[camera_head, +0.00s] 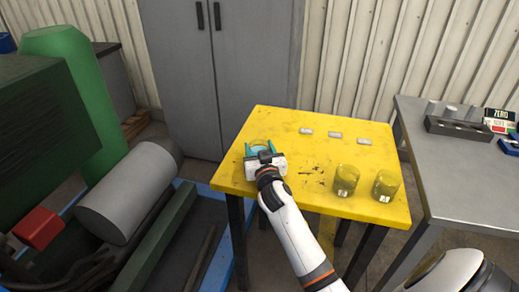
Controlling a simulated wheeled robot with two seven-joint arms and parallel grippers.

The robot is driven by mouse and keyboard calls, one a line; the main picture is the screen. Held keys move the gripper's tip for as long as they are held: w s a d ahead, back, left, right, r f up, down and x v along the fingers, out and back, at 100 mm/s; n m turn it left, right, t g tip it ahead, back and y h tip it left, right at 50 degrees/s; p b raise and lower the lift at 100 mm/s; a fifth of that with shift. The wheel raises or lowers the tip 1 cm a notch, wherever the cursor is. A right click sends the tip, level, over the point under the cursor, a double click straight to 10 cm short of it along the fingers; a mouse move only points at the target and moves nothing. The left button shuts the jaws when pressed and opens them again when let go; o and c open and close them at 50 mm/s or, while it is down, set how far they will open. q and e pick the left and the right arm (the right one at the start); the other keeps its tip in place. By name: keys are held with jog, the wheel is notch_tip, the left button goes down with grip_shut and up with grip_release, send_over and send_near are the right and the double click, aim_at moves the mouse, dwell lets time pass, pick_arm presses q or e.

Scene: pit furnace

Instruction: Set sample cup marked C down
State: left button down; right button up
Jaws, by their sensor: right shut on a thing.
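My right gripper (263,149) is over the left part of the yellow table (290,117), its arm reaching in from the bottom right. Its teal fingers are shut around a clear, yellowish cup (260,142), mostly hidden by the gripper. The cup's mark is not visible, and I cannot tell whether its base touches the table. Two more clear cups stand upright at the table's front right, one at the left (346,180) and one at the right (386,185). Each has a small white label whose letter is too small to read. My left gripper is not in view.
Three small pale pieces lie in a row on the table: left (306,131), middle (335,135), right (364,141). A grey bench (455,180) with a dark rack (458,129) stands at right. A grey cabinet (215,80) is behind; green machinery (80,75) is left.

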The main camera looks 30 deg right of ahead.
jog(key=shift+f, duration=0.1)
jog(key=o, duration=1)
jog(key=shift+r, duration=0.25)
jog(key=p+v, duration=0.1)
jog(key=v, duration=1.1)
jog(key=shift+f+p, duration=0.15)
jog(key=shift+p, duration=0.25)
jog(key=shift+a, duration=0.1)
